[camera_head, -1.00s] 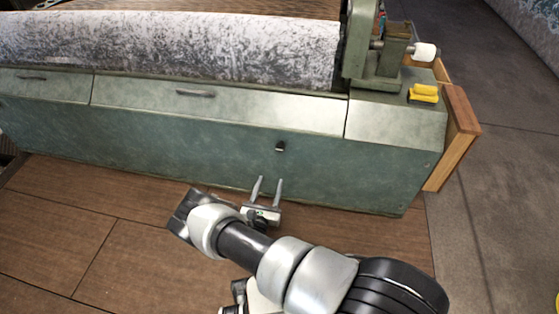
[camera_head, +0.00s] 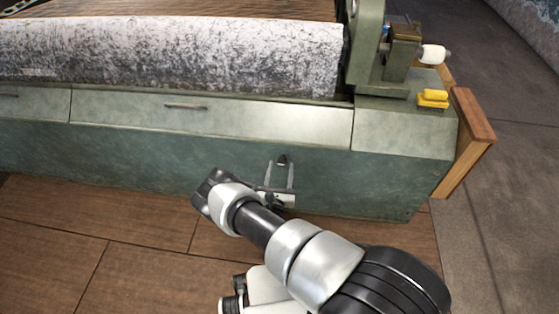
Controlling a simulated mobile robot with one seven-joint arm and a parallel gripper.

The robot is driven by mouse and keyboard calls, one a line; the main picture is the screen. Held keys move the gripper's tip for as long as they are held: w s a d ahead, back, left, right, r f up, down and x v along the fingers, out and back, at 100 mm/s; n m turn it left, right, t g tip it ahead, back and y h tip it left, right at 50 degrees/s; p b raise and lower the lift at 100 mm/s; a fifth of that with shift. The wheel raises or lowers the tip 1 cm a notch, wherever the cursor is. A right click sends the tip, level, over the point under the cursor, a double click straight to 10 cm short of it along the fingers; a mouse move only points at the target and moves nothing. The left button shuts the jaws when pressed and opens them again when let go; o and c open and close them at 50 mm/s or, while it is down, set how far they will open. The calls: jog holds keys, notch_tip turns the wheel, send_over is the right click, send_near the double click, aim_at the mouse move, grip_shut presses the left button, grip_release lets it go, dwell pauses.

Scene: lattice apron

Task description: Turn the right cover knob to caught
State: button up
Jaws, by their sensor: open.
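The cover knob (camera_head: 282,159) is a small dark knob on the green front panel, below the long cover flap. My gripper (camera_head: 280,164) is open in front of the panel, its two pale fingers pointing up at the knob. In the picture the knob sits between the fingertips, one on each side. I cannot tell whether the fingers touch it or how much depth lies between them. The knob's lower part is hard to make out.
The cover flap (camera_head: 215,118) has a slim handle (camera_head: 186,106). A speckled roll (camera_head: 180,55) lies above it. A yellow block (camera_head: 432,98) sits on the right end, beside a wooden board (camera_head: 472,130). The brown floor (camera_head: 140,235) in front is clear.

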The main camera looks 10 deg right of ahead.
jog(key=shift+w+d, duration=0.2)
jog(key=shift+w, duration=0.3)
jog(key=c, duration=1)
